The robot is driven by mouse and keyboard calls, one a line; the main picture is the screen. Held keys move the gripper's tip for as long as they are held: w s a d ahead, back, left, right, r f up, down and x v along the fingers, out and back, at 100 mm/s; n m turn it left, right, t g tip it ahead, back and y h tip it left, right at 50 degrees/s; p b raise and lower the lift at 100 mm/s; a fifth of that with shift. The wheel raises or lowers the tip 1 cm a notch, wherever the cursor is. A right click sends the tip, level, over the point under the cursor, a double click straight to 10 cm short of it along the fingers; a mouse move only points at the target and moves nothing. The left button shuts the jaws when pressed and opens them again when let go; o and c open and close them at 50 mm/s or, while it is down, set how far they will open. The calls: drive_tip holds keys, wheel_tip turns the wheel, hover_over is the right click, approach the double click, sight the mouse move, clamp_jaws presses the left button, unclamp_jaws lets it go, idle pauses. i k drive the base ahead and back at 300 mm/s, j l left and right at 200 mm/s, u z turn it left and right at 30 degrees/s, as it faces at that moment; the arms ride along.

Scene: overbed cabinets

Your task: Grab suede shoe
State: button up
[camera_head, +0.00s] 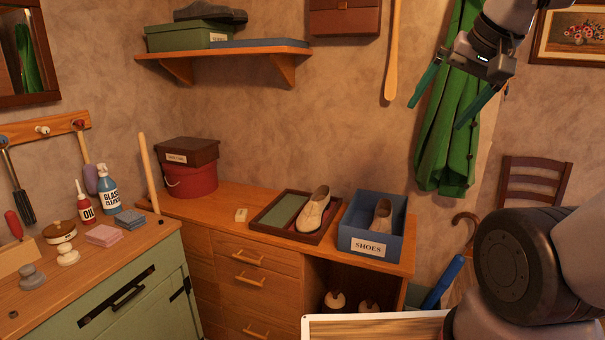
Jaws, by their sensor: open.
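A light beige shoe (314,208) rests on a dark-framed tray (270,232) with a green pad, on the wooden desk. A dark grey shoe (208,13) lies on top of a green box on the wall shelf. My gripper (437,112) is at the upper right, open and empty, in front of the green cloth and well above the blue box.
The wall shelf (225,51) juts out at upper left. A long shoehorn (392,60) and a green garment (447,120) hang on the wall.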

sight(309, 221)
drive_tip(key=i+j+z, duration=0.1)
drive_tip(key=j, duration=0.25)
drive_tip(key=i+j+z, duration=0.1)
drive_tip(key=i+j, duration=0.25)
drive_tip(key=i+j+z, duration=0.1)
drive_tip(key=j, duration=0.3)
drive_tip(key=i+j+z, duration=0.1)
drive_tip(key=i+j, duration=0.15)
drive_tip(key=j, duration=0.15)
